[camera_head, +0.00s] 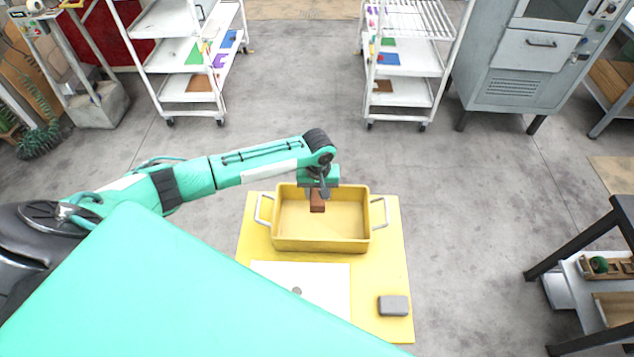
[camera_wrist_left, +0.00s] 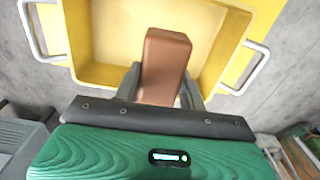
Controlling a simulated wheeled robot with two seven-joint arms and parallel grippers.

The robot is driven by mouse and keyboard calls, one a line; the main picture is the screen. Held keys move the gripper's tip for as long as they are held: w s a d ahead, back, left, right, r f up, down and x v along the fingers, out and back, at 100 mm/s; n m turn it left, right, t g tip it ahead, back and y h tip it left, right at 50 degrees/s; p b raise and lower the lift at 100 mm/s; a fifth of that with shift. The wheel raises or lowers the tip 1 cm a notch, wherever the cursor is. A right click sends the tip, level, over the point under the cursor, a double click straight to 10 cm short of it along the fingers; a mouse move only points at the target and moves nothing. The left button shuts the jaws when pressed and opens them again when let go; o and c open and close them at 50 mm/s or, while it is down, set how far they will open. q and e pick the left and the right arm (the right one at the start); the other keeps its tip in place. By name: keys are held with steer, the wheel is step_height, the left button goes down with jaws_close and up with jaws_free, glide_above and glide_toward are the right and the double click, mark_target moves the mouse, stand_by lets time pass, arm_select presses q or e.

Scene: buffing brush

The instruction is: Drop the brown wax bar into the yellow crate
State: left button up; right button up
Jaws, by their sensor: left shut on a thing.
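The brown wax bar (camera_head: 317,201) hangs between the fingers of my left gripper (camera_head: 318,190), over the inside of the yellow crate (camera_head: 320,245). In the left wrist view the bar (camera_wrist_left: 163,65) is held upright-looking between the two fingers (camera_wrist_left: 160,88), with the crate's floor and walls (camera_wrist_left: 268,22) beyond it. My left gripper is shut on the bar. The bar seems to be above the crate floor; the exact gap cannot be told. The crate has a white handle at each side and looks empty inside. My right gripper is not in view.
The crate stands on a yellow mat (camera_head: 393,260). In front of it lie a white sheet (camera_head: 330,282) and a grey block (camera_head: 393,306). White shelf carts (camera_head: 408,62), a grey cabinet (camera_head: 512,70) and a dark-legged bench (camera_head: 572,245) stand around open grey floor.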

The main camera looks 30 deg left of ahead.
arm_select(q)
steer(key=shift+w+a+r, duration=0.1)
steer(key=shift+w+a, duration=0.15)
steer(key=shift+w, duration=0.25)
steer(key=shift+w+a, duration=0.15)
steer(key=shift+w, duration=0.05)
steer(key=shift+w+a+f+n, duration=0.1)
steer(key=shift+f+n, duration=0.2)
steer(key=shift+f, duration=0.2)
steer(key=shift+f+b, duration=0.25)
steer(key=shift+b, duration=0.3)
step_height(320, 180, down, 5)
steer(key=b, duration=0.5)
steer(key=shift+r, duration=0.15)
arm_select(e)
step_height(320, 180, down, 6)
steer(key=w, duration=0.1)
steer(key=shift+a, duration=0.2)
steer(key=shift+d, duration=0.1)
arm_select(q)
steer(key=o, duration=1.2)
steer(key=shift+c, duration=0.2)
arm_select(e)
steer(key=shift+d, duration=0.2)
